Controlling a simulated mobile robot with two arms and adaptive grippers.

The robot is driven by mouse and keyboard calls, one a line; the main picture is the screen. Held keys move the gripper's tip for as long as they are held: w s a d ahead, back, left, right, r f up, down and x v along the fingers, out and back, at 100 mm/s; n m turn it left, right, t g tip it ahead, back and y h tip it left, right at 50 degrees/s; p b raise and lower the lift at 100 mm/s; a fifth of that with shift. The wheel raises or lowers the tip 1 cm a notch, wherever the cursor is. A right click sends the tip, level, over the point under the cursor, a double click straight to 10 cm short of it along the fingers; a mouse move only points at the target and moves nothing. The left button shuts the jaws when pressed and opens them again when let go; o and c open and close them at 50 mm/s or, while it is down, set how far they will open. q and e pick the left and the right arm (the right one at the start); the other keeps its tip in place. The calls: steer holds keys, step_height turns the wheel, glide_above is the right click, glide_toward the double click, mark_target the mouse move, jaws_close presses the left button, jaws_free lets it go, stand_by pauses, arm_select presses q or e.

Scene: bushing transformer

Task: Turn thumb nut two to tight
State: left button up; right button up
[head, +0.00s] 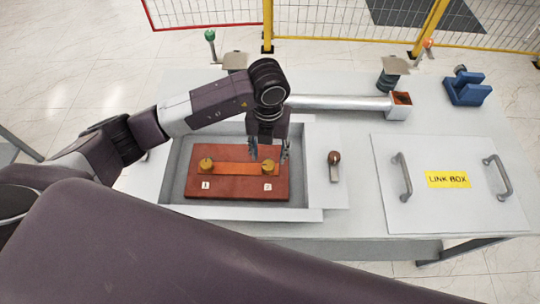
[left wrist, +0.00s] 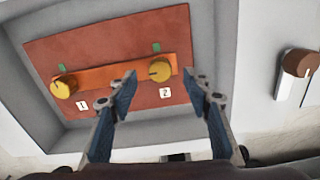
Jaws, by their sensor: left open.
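Thumb nut two (head: 268,168) is a brass-yellow round knob at the right end of an orange copper bar (head: 237,169), by a white label 2 (head: 268,187). In the left wrist view, nut two (left wrist: 159,71) has a thin dark line on it and a green mark (left wrist: 156,47) behind it. Thumb nut one (head: 206,165) sits at the bar's left end by label 1. My left gripper (head: 268,152) points down over nut two. In the left wrist view its blue fingertips (left wrist: 160,78) are open, one to each side of nut two, with no clear contact. My right gripper is out of view.
The red-brown board (head: 237,192) lies in a grey walled box (head: 175,180). A brown-knobbed lever (head: 334,165) stands on the right flange. Farther right is a LINK BOX lid (head: 448,205) with two handles. A silver tube (head: 340,102) and blue vise (head: 465,88) lie behind.

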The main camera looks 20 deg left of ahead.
mark_target(269, 163)
arm_select(q)
steer(key=shift+s+f+p, duration=0.2)
steer(key=shift+f, duration=0.4)
steer(key=shift+s+f+p, duration=0.2)
steer(key=shift+f, duration=0.4)
steer(key=shift+w+f, duration=0.2)
steer(key=shift+f, duration=0.3)
steer(key=shift+w+f, duration=0.15)
steer(key=shift+f, duration=0.35)
steer(key=shift+w+f, duration=0.1)
steer(key=shift+f, duration=0.15)
steer(key=c, duration=1.2)
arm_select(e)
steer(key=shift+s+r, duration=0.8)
arm_select(q)
steer(key=shift+o, duration=0.2)
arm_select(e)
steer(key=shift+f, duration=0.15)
